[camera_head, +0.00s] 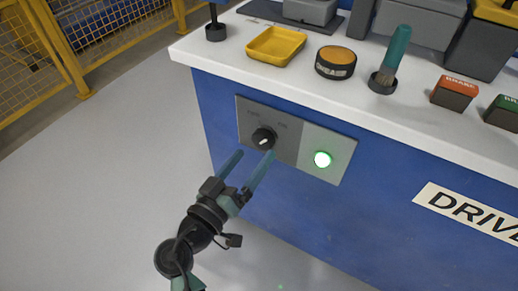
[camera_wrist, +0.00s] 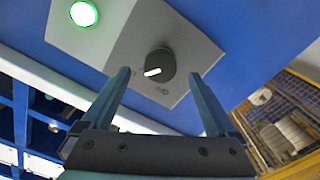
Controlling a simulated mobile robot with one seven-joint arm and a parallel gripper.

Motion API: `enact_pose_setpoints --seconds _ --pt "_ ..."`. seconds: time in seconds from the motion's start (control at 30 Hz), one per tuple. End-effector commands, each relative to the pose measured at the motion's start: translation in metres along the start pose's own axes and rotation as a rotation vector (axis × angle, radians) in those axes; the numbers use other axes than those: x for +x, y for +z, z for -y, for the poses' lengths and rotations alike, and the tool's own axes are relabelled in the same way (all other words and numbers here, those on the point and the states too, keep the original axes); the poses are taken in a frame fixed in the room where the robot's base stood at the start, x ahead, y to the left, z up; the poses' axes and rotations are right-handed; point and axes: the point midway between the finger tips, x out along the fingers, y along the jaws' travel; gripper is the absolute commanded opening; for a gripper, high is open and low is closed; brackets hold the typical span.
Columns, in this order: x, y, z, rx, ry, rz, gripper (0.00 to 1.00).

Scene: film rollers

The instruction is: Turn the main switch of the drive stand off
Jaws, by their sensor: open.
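The main switch (camera_head: 263,138) is a black rotary knob with a white pointer mark, on a grey plate (camera_head: 312,135) on the front of the blue drive stand (camera_head: 330,205). In the wrist view the knob (camera_wrist: 159,64) lies beyond and between my fingertips. A green lamp (camera_head: 322,159) glows on the same plate, right of the knob; it also shows in the wrist view (camera_wrist: 84,13). My gripper (camera_head: 253,161) is open and empty, its fingers pointing at the knob. No contact with the knob is visible. The lettering around the knob is too small to read.
The white top (camera_head: 215,50) overhangs above the plate. It bears a yellow tray (camera_head: 276,46), a round tin (camera_head: 336,62), a teal-handled brush (camera_head: 390,60) and red (camera_head: 454,92) and green blocks. A yellow fence (camera_head: 60,50) stands at left. The floor (camera_head: 100,180) at left is clear.

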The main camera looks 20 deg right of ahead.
Motion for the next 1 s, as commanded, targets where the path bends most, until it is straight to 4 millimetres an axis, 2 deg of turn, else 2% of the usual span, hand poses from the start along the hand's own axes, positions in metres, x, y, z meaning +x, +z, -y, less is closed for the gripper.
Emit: enact_pose_setpoints --seconds 0.1,0.23,0.4,0.63,1.0 --pt "0.021 0.001 0.000 0.002 0.002 0.000 0.94" --pt "0.034 0.000 0.001 0.001 0.000 -0.001 0.94" --pt "0.041 0.000 0.000 0.000 -0.002 0.000 0.94" --pt "0.041 0.000 0.000 0.000 -0.002 0.000 0.94" --pt "0.041 -0.001 0.000 0.000 -0.002 0.000 0.27"
